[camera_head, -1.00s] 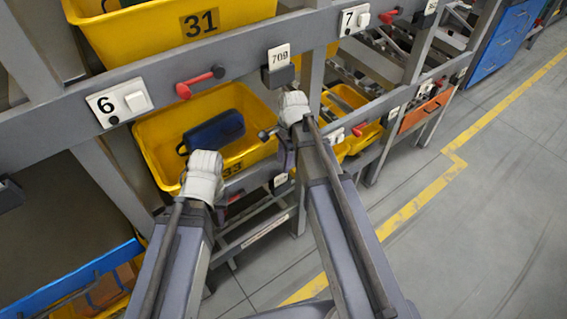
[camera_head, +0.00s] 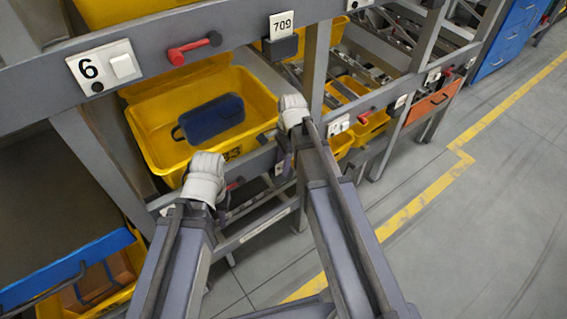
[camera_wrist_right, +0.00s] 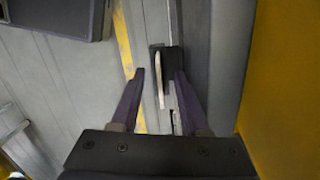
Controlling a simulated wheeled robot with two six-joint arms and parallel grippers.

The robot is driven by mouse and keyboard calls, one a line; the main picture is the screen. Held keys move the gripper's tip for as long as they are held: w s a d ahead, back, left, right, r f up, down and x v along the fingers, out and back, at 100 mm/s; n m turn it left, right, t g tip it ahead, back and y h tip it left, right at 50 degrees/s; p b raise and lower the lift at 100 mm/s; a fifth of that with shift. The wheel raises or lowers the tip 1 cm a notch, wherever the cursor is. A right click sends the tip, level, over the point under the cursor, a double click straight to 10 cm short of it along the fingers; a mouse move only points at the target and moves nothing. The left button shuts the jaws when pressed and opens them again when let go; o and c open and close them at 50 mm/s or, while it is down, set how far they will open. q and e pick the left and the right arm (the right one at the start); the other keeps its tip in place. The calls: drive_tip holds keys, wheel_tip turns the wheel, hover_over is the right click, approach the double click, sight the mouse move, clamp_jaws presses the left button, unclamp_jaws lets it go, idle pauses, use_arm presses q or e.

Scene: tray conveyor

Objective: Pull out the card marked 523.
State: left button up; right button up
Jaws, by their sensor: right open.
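A small white card (camera_head: 279,168) shows low on the rack beside my right gripper (camera_head: 286,158). Its number is too small to read. In the right wrist view a thin white card (camera_wrist_right: 159,78) is seen edge-on in a dark holder (camera_wrist_right: 173,68). It lies between the spread fingers of my right gripper (camera_wrist_right: 159,76), which is open. Whether the fingers touch the card is unclear. A readable card marked 709 (camera_head: 283,24) sits in a holder on the upper rail. My left gripper (camera_head: 217,203) is in front of the yellow bin, its fingers mostly hidden.
A yellow bin (camera_head: 150,135) holding a dark blue case (camera_head: 212,117) sits behind my grippers. A rack post (camera_head: 313,70) stands near my right arm. The floor (camera_head: 480,220) at right is clear.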

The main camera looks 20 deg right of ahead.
drive_tip(key=shift+f, duration=0.1)
clamp_jaws()
idle(0.3)
idle(0.5)
drive_tip(key=shift+r+p, duration=2.65)
drive_tip(key=shift+p, duration=0.05)
drive_tip(key=shift+r, duration=0.1)
wheel_tip(320, 180, up, 4)
drive_tip(key=p, duration=0.4)
